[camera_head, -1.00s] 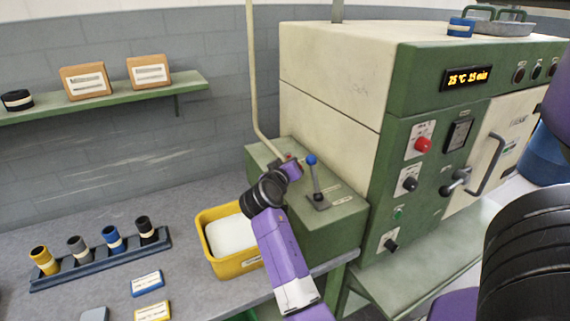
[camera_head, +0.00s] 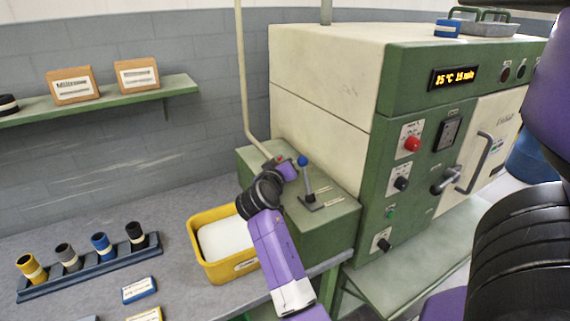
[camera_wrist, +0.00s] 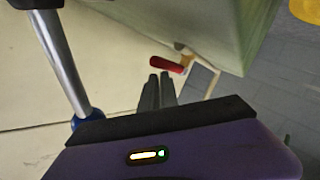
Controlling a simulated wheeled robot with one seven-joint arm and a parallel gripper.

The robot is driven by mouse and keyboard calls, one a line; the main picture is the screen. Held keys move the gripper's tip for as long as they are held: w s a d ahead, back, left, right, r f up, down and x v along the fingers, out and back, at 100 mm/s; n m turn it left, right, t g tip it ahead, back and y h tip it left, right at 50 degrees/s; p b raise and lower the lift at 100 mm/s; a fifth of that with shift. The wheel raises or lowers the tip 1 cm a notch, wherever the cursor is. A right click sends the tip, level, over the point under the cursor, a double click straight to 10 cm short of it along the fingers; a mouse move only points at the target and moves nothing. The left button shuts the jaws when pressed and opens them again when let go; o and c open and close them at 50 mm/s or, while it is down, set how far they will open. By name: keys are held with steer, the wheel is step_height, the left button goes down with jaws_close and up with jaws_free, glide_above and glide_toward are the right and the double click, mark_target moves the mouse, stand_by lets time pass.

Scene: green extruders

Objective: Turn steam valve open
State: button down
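The steam valve appears to be the small red handle on the cream pipe. In the wrist view the red handle (camera_wrist: 167,65) lies just beyond my fingertips, joined to the pipe by a brass-coloured fitting. In the head view only a bit of red (camera_head: 280,158) shows behind my gripper (camera_head: 283,169), at the rear of the green box. In the wrist view my gripper (camera_wrist: 159,80) has its two dark fingers close together, with nothing seen between them. The handle appears apart from the fingers; depth is hard to judge.
A blue-knobbed metal lever (camera_head: 307,182) stands upright on the green box (camera_head: 335,222), close right of my gripper. The cream pipe (camera_head: 243,80) rises behind. A yellow bin (camera_head: 196,236) stands left of the box. The large green machine (camera_head: 400,130) stands at right.

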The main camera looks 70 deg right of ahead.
steer(key=a, duration=0.2)
steer(key=a+b, duration=0.1)
steer(key=a, duration=0.1)
steer(key=a+r, duration=0.1)
steer(key=a, duration=0.2)
steer(key=shift+s+b, duration=0.3)
steer(key=shift+b, duration=0.05)
steer(key=shift+a+r, duration=0.2)
steer(key=shift+a, duration=0.1)
steer(key=shift+w, duration=0.1)
